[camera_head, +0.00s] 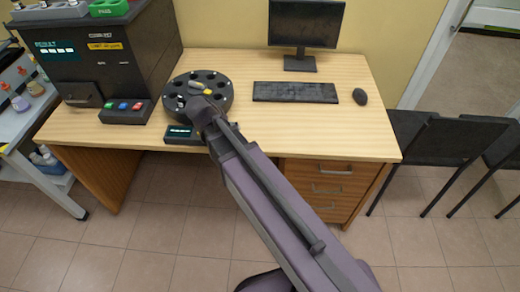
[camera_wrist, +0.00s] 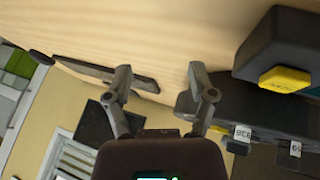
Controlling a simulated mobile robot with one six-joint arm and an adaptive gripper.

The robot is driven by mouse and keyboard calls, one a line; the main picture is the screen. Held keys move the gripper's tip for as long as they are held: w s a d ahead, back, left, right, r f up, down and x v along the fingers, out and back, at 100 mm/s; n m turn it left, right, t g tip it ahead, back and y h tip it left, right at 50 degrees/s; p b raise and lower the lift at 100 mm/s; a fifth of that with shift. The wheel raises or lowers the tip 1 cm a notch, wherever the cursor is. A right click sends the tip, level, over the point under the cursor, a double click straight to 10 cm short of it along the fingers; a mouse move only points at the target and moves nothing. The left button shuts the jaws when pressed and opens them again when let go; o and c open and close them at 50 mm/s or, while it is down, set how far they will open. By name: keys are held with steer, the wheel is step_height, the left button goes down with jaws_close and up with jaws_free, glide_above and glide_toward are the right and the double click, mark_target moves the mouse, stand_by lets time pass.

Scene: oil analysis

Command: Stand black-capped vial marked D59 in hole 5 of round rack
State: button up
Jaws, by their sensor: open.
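The round rack (camera_head: 227,94) is a black disc with dark holes on the desk, left of the keyboard. A yellow piece shows on top of it in the head view, and several small pale pieces show around it. My gripper (camera_wrist: 160,78) is open, with nothing between its fingers in the wrist view. In the head view my arm reaches over the front of the rack and hides part of it. In the wrist view dark parts with a yellow block and small white labels are at right. I cannot surely read the labels, pick out vial D59 or tell hole 5.
A dark analyser (camera_head: 95,60) with a result screen stands left of the rack, with a box of coloured buttons (camera_head: 125,110) before it. The keyboard (camera_head: 295,92), monitor (camera_head: 306,25) and mouse (camera_head: 359,96) are to the right. The desk's front right is clear.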

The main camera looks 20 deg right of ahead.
steer(key=s+d+f+n+g+y, duration=0.3)
steer(key=s+d+y, duration=0.2)
steer(key=s+d, duration=0.3)
steer(key=shift+s+n+g, duration=0.3)
steer(key=shift+s, duration=0.7)
steer(key=shift+w+d+r, duration=0.1)
steer(key=shift+c, duration=0.4)
